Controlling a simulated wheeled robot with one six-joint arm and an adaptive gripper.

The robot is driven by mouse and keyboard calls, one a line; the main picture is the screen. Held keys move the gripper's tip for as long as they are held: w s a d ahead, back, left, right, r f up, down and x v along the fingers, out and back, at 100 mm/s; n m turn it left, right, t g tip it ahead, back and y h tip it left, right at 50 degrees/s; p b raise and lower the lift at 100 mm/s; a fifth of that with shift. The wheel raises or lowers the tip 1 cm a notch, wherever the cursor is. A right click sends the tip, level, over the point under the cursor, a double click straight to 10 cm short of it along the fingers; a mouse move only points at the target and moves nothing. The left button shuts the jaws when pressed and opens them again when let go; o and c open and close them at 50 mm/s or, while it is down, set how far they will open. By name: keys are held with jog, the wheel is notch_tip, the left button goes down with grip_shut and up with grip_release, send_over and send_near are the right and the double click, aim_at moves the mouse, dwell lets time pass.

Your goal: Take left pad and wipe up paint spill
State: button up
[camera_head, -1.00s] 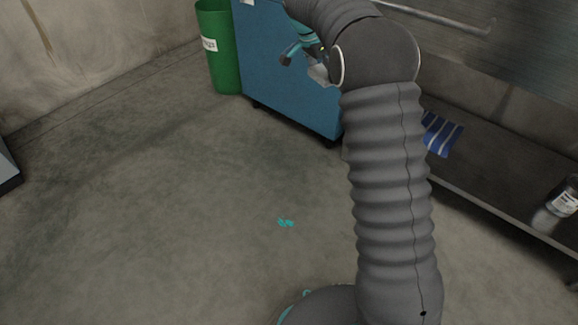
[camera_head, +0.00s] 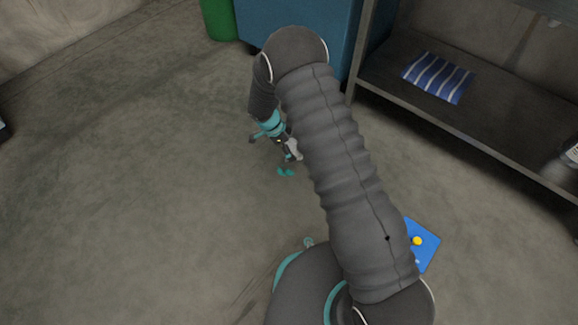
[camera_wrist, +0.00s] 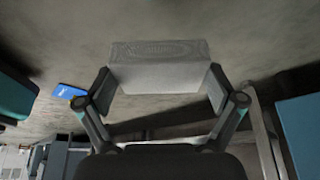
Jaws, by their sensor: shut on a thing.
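A small teal paint spill (camera_head: 286,171) lies on the grey concrete floor in the head view. My gripper (camera_head: 285,147) hangs just beyond it in the picture, close above the floor. It is shut on a pale grey-white pad (camera_head: 294,149). In the wrist view, the pad (camera_wrist: 160,65) spans the space between both fingers of my gripper (camera_wrist: 160,86). The spill does not show in the wrist view. I cannot tell whether the pad touches the floor.
A blue sheet with a yellow dot (camera_head: 420,241) is partly hidden behind my arm. A blue-and-white striped cloth (camera_head: 438,78) lies on the low dark shelf (camera_head: 500,135). A blue cabinet (camera_head: 300,14) and green bin (camera_head: 217,20) stand behind.

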send_over(292, 179)
jog(key=a, duration=0.1)
notch_tip(292, 179, down, 5)
jog(key=shift+m, duration=0.3)
jog(key=shift+a+f+b, duration=0.15)
jog(key=shift+f+b, duration=0.25)
jog(key=shift+f, duration=2.6)
jog(key=shift+f+b, duration=0.55)
jog(key=shift+f, duration=0.5)
jog(key=shift+w+a+r, duration=0.15)
jog(key=shift+w+a, duration=0.95)
jog(key=shift+a, duration=0.3)
jog(key=shift+w+a, duration=1.15)
jog(key=shift+a, duration=0.3)
jog(key=shift+s+d, duration=1.15)
jog(key=shift+d, duration=0.3)
jog(key=shift+s+d, duration=1.15)
jog(key=shift+d, duration=0.3)
jog(key=shift+r+p, duration=0.75)
jog(key=shift+r, duration=2.15)
